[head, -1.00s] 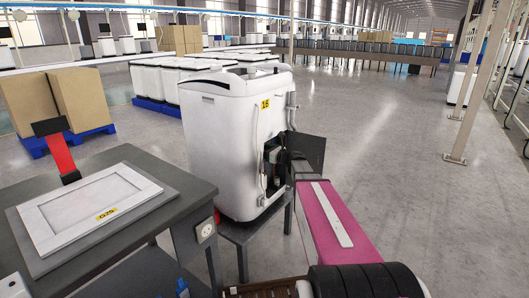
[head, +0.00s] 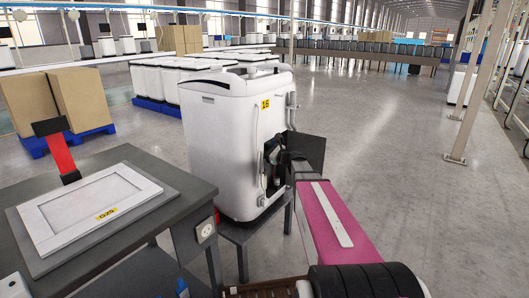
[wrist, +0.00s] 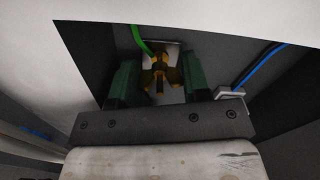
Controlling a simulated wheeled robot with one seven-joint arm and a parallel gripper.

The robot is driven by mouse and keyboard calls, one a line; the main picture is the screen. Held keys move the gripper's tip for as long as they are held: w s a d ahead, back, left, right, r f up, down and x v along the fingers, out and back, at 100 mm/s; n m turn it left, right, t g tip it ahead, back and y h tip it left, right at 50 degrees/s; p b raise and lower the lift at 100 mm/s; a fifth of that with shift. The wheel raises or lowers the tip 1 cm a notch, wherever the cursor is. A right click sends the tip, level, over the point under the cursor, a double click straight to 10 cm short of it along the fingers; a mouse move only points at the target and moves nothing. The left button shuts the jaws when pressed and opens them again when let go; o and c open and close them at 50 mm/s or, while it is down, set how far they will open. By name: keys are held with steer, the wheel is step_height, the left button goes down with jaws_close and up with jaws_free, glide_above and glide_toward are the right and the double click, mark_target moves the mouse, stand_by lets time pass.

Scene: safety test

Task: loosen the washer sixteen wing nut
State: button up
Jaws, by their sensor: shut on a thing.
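The white washer (head: 222,140) with a yellow "16" label stands upright on a grey stand, with a dark opening low on its right side. My gripper (wrist: 160,82) reaches into this opening. In the wrist view its two green fingers sit on either side of the brass wing nut (wrist: 160,70), shut on it. The wing nut is in front of a small pale plate, with a green wire beside it. In the head view the nut is hidden, and only my dark wrist shows at the opening.
A dark panel (head: 307,148) stands out beside the opening. A blue wire (wrist: 262,62) runs at the right in the wrist view. A grey table (head: 150,215) with a white framed panel (head: 85,207) stands at left.

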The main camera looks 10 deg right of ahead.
steer(key=n, duration=0.5)
steer(key=shift+s+n, duration=0.1)
steer(key=shift+n, duration=0.2)
steer(key=n, duration=1.1)
steer(key=shift+n, duration=0.4)
steer(key=n, duration=0.5)
steer(key=shift+f+n, duration=0.1)
steer(key=shift+n, duration=0.3)
steer(key=o, duration=0.7)
steer(key=shift+c, duration=0.2)
steer(key=v, duration=1)
steer(key=shift+s+d, duration=0.25)
steer(key=shift+s, duration=0.05)
